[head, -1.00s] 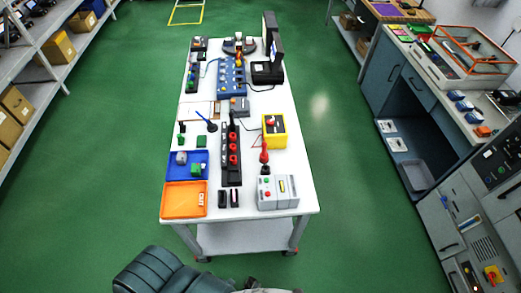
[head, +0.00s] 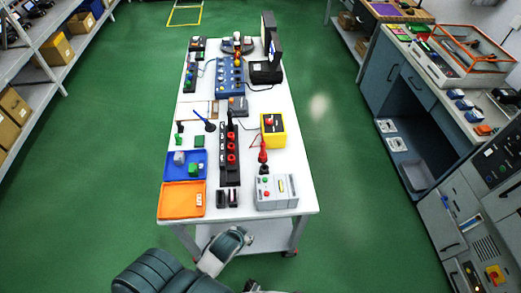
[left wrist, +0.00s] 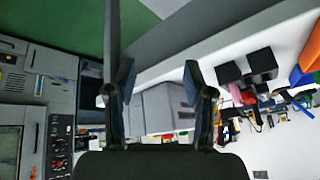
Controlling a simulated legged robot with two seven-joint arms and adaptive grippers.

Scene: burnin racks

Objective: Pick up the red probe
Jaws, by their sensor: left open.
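The red probe (head: 263,152) stands upright in a small dark holder on the white table (head: 287,185). It is just behind the grey control box (head: 276,191) and in front of the yellow box with a red button (head: 273,130). I cannot pick the probe out surely in the left wrist view. My left arm reaches in at the bottom of the head view, in front of the table's near edge. My left gripper (left wrist: 155,80) is open and empty in the left wrist view, with a grey box beyond its fingers. My right gripper is not in view.
A black rack with red rings (head: 231,160) stands left of the probe. Two small black blocks (head: 227,198), an orange tray (head: 182,200) and a blue tray (head: 171,165) lie near the front. A cluttered bench (head: 425,95) stands at the right. Green floor surrounds the table.

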